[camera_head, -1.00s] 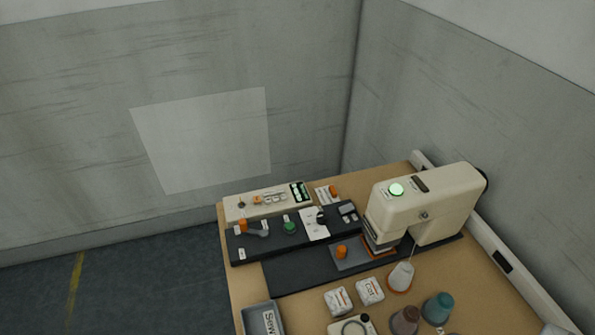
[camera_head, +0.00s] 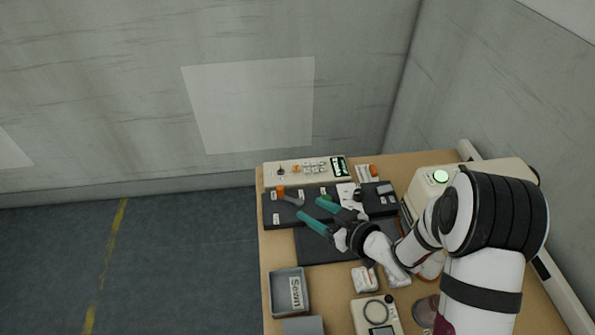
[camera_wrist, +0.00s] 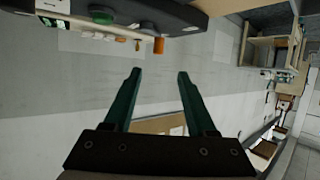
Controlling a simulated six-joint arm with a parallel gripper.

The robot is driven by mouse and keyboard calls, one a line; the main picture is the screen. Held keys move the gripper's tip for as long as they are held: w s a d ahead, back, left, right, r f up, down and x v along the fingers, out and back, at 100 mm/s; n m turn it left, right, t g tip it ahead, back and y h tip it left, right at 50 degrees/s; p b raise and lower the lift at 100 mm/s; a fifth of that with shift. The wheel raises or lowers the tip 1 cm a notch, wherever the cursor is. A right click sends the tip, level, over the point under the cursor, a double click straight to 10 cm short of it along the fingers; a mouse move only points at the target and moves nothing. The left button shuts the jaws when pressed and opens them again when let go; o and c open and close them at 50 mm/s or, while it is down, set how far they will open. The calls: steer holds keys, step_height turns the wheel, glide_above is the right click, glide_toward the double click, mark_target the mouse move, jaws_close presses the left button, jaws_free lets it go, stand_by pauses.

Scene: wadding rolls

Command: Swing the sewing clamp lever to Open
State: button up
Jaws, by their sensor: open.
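A lever with an orange knob (camera_head: 281,191) and a grey arm (camera_head: 294,199) lies on the left part of the black control panel (camera_head: 270,207). Small white labels sit around it, too small to read. My gripper (camera_head: 311,207) is open and empty, its two teal fingers pointing left over the panel, just right of the lever. In the wrist view the gripper (camera_wrist: 159,73) also shows open. The orange knob (camera_wrist: 159,45) appears there just beyond the fingertips, roughly centred between them, with no visible contact. My gripper partly hides the panel's middle.
A cream control box (camera_head: 305,170) stands behind the panel. The sewing machine (camera_head: 437,178) is at the right, partly hidden by my arm. A grey tray (camera_head: 274,290) labelled "Sewn" and white packs (camera_head: 364,279) are nearer. A green button (camera_wrist: 101,14) is beside the lever.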

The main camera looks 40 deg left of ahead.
mark_target(283, 191)
steer(key=x, duration=1.4)
steer(key=shift+w+a+f, duration=0.15)
steer(key=shift+w+a, duration=0.1)
jaws_close()
